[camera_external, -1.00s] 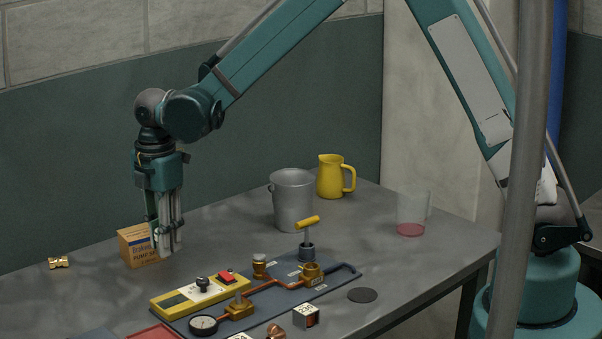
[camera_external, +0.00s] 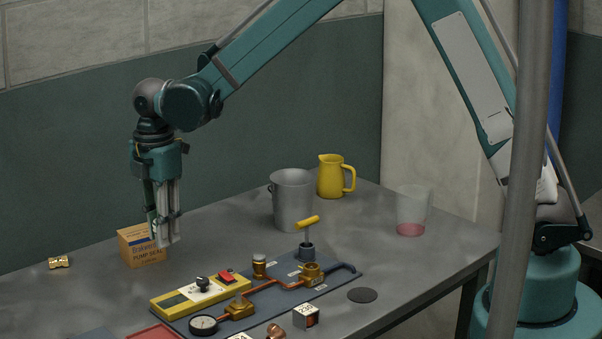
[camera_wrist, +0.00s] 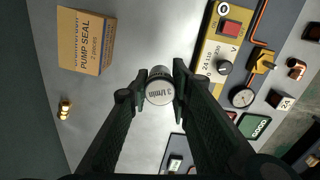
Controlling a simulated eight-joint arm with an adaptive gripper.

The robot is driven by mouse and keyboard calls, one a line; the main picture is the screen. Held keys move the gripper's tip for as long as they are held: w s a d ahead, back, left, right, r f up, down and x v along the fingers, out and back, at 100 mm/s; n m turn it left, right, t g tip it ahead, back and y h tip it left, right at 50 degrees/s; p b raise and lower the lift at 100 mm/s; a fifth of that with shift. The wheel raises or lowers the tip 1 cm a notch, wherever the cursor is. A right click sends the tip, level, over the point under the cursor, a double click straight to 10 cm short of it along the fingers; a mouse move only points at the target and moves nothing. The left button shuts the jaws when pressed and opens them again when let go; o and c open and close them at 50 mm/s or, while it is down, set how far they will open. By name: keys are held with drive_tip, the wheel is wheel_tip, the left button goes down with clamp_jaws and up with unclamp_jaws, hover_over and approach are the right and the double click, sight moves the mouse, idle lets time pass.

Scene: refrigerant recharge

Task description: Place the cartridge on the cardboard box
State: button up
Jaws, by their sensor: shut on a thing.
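My gripper (camera_external: 166,238) is shut on a cylinder, which I take to be the cartridge (camera_wrist: 160,90). In the wrist view its round, light end faces the camera, with lettering that seems to read "3 l/min". In the external view the fingers largely hide it. The brown cardboard box (camera_external: 141,246), marked "PUMP SEAL", stands on the table just beside and behind the gripper's fingers. In the wrist view the box (camera_wrist: 86,42) is at the upper left, clear of the held cylinder.
A yellow meter (camera_external: 200,295) and a grey-blue panel with brass fittings (camera_external: 335,285) lie to the right. A metal bucket (camera_external: 292,200), a yellow jug (camera_external: 331,177) and a clear beaker (camera_external: 411,213) stand behind. A small brass fitting (camera_external: 59,262) lies left of the box.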

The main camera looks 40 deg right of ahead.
drive_tip(key=w+d+r+m+p, duration=0.2)
drive_tip(key=w+r+m+p, duration=0.2)
drive_tip(key=w, duration=0.9)
wheel_tip(320, 180, up, 4)
drive_tip(key=shift+w+f+p, duration=0.15)
drive_tip(key=shift+w+p, duration=0.2)
drive_tip(key=shift+p, duration=0.75)
drive_tip(key=shift+f, duration=0.1)
hover_over(140, 231)
drive_tip(key=shift+s+f, duration=0.1)
drive_tip(key=shift+f, duration=2.95)
drive_tip(key=shift+f+p, duration=0.35)
drive_tip(key=shift+f, duration=1.55)
drive_tip(key=shift+f, duration=0.15)
